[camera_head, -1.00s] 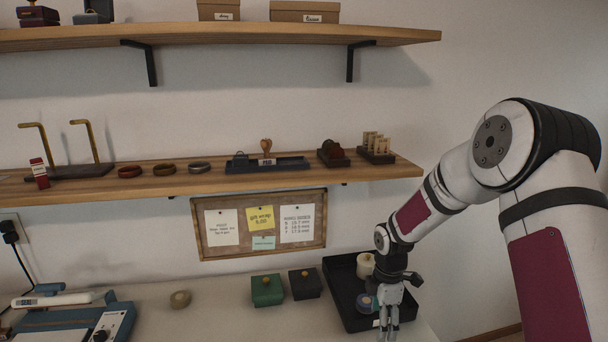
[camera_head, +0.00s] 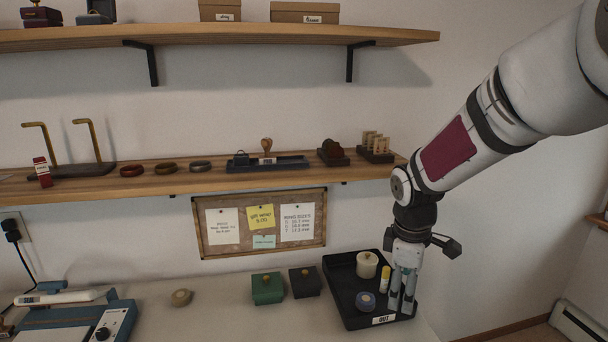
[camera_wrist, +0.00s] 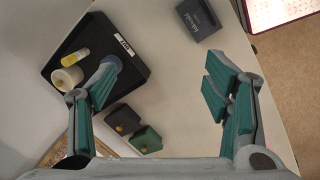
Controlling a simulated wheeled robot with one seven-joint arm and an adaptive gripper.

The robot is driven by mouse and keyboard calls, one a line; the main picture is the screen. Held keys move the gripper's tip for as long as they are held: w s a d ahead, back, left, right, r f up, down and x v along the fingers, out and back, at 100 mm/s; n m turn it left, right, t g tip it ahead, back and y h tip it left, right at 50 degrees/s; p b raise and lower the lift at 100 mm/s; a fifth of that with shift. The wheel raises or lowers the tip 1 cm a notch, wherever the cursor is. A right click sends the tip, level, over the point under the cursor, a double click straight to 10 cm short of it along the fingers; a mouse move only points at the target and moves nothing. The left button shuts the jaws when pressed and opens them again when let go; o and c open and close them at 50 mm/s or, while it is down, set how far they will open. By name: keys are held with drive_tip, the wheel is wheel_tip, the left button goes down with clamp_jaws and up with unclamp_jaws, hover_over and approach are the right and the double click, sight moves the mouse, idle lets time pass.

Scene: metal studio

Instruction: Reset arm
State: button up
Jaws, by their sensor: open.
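My gripper (camera_head: 402,305) hangs fingers-down over the right side of the black tray (camera_head: 343,284) in the head view. It also shows in the wrist view (camera_wrist: 160,90), with its two teal-padded fingers wide apart and nothing between them. The tray holds a cream roll (camera_head: 366,264), a yellow tube with a white part (camera_head: 384,279) and a blue-purple roll (camera_head: 365,301). In the wrist view one finger partly covers the blue-purple roll.
A green box (camera_head: 267,288) and a dark box (camera_head: 305,282) stand left of the tray. A wooden shelf (camera_head: 221,180) with rings and stamps runs above. A dark blue-grey box (camera_wrist: 198,19) stands on the table in the wrist view.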

drive_tip(key=s+r+m+t, duration=0.2)
drive_tip(key=s+r+m, duration=0.4)
drive_tip(key=s+r, duration=0.55)
drive_tip(key=s+a+r+m+t+y, duration=0.1)
drive_tip(key=s+m, duration=0.5)
drive_tip(key=s, duration=0.7)
drive_tip(key=shift+s+r+m+t, duration=0.2)
drive_tip(key=shift+r+m+t, duration=0.1)
drive_tip(key=shift+r+m, duration=0.1)
